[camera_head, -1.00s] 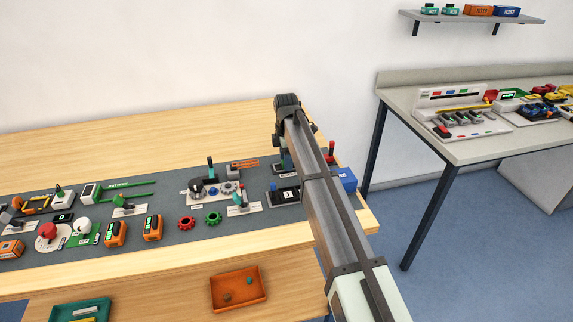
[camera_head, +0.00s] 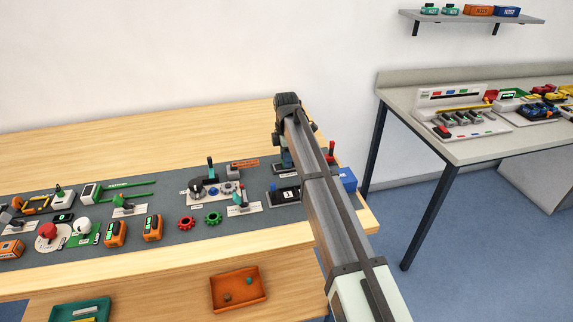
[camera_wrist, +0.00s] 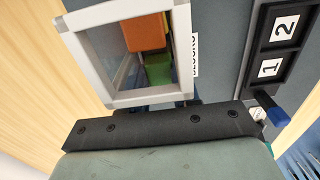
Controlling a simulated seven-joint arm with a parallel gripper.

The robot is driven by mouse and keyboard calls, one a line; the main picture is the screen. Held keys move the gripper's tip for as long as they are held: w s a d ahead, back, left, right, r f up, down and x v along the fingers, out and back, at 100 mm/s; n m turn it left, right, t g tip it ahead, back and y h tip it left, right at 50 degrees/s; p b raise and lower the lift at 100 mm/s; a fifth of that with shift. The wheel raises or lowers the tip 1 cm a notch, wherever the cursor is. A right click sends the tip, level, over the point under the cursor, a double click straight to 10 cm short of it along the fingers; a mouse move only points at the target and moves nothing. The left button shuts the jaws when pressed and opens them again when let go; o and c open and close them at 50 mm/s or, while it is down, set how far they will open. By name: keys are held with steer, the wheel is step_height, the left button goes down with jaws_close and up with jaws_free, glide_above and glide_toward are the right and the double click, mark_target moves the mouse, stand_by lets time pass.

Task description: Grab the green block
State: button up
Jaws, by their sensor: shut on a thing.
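In the wrist view, a green block (camera_wrist: 158,70) lies inside a pale square-rimmed bin (camera_wrist: 128,97), next to an orange block (camera_wrist: 145,32). The dark bar of my gripper crosses the picture just below the bin's near rim. My gripper (camera_head: 287,163) points down at the right end of the workbench in the head view, partly behind my arm. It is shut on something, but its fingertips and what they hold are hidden. No finger shows around the green block. The bin is hidden behind my arm in the head view.
A black holder (camera_wrist: 250,60) with tiles 1 and 2 stands right of the bin. A blue box (camera_head: 347,179) and a red-topped lever (camera_head: 331,152) stand near the bench's right end. Several gears, switches and orange units fill the grey mat to the left. An orange tray (camera_head: 214,290) lies in front.

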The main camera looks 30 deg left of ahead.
steer(key=shift+r, duration=3.55)
